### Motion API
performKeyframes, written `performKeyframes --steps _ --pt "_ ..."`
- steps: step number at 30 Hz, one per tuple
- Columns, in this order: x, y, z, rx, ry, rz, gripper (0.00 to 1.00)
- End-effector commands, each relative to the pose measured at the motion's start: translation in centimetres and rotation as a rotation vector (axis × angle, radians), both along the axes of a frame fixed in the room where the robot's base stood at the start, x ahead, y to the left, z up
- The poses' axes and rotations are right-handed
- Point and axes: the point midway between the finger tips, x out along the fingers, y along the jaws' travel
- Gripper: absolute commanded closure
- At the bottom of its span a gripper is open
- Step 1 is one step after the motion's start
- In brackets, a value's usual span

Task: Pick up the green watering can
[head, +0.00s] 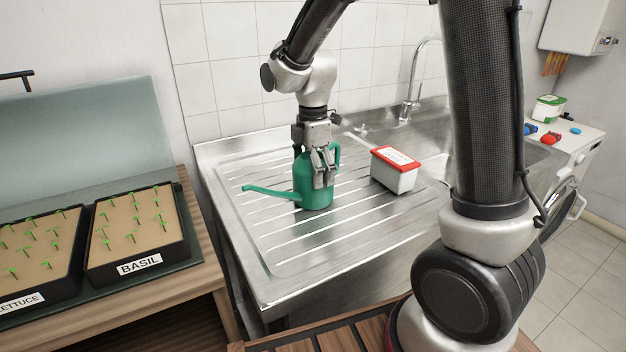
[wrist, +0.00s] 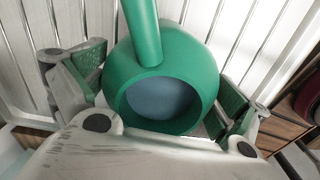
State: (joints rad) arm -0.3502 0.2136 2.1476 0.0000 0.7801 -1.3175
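The green watering can (head: 314,194) stands upright on the steel drainboard, with its long spout pointing left and its handle on the right. In the wrist view the can (wrist: 122,88) fills the middle, with its round opening and a green bar rising from it. My gripper (head: 321,167) is at the can from above, partly covering its upper body. In the wrist view my gripper (wrist: 160,90) has one finger on each side of the can, spread wide. Narrow gaps seem to show beside the can; contact is hard to judge.
A white box with a red lid (head: 395,170) stands close right of the can. The faucet (head: 410,90) is behind it. Seedling trays, one labelled BASIL (head: 138,266), sit on the wooden bench at left. The drainboard (head: 262,262) is clear in front.

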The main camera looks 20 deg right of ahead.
Motion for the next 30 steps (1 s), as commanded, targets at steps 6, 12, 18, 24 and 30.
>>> performKeyframes --steps 6,12,18,24,30 --pt "0.0 0.0 0.0 0.000 0.000 0.000 0.47" --pt "0.1 0.0 0.1 0.000 -0.002 0.000 0.69" --pt "0.1 0.0 0.5 0.000 -0.003 0.000 0.69" --pt "0.1 0.0 3.4 0.002 -0.007 0.000 0.69" --pt "0.1 0.0 7.2 0.001 -0.005 0.000 0.69"
